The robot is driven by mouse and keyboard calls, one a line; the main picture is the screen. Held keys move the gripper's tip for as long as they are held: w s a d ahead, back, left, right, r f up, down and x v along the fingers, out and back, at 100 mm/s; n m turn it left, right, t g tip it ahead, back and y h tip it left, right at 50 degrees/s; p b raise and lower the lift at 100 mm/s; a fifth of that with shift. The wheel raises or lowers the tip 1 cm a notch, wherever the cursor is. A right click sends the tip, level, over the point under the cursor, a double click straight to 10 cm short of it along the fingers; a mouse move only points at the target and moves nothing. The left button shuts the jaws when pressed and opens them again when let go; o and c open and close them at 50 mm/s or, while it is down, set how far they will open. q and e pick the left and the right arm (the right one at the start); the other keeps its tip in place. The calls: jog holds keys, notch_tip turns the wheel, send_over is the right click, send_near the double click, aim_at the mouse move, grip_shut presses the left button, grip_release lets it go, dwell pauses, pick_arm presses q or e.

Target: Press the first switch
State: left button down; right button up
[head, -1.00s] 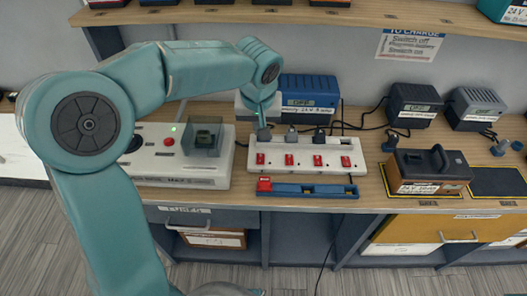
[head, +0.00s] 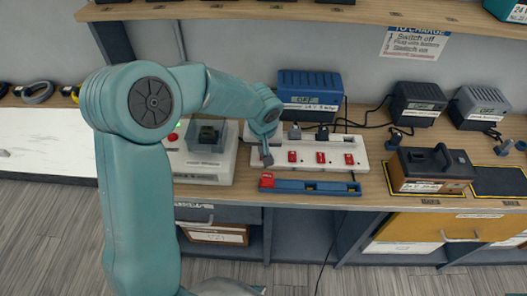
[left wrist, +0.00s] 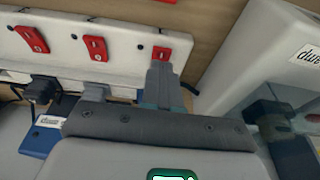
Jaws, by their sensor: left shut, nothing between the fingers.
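A white power strip (head: 335,150) lies on the wooden counter with a row of red switches. In the head view a middle switch (head: 292,156), another (head: 320,157) and the right-end switch (head: 349,159) show; my gripper hides the left-end one. My left gripper (head: 266,160) is shut and empty, pointing down over the strip's left end. In the left wrist view the shut fingertips (left wrist: 161,75) are right by the end switch (left wrist: 161,54), which is partly visible; whether they touch is unclear. My right gripper is not in view.
A blue charger (head: 309,90) stands behind the strip. A white machine (head: 207,165) with a clear cover stands close left. A blue tray (head: 315,187) lies in front. A brown-and-black battery (head: 432,170) and dark chargers (head: 416,104) stand right. Cords run behind the strip.

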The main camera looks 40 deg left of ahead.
pick_arm(q)
jog(key=shift+s+f, duration=0.1)
jog(key=shift+f, duration=0.85)
jog(key=b, duration=0.1)
jog(key=f+b, duration=0.1)
jog(key=b, duration=0.1)
jog(key=shift+s+d+f, duration=0.1)
jog(key=shift+d+f, duration=0.05)
jog(key=shift+f, duration=0.15)
jog(key=shift+r+p, duration=0.5)
jog(key=shift+w+a+r+p, duration=0.35)
jog(key=shift+w+a+p, duration=0.05)
jog(key=shift+w, duration=0.2)
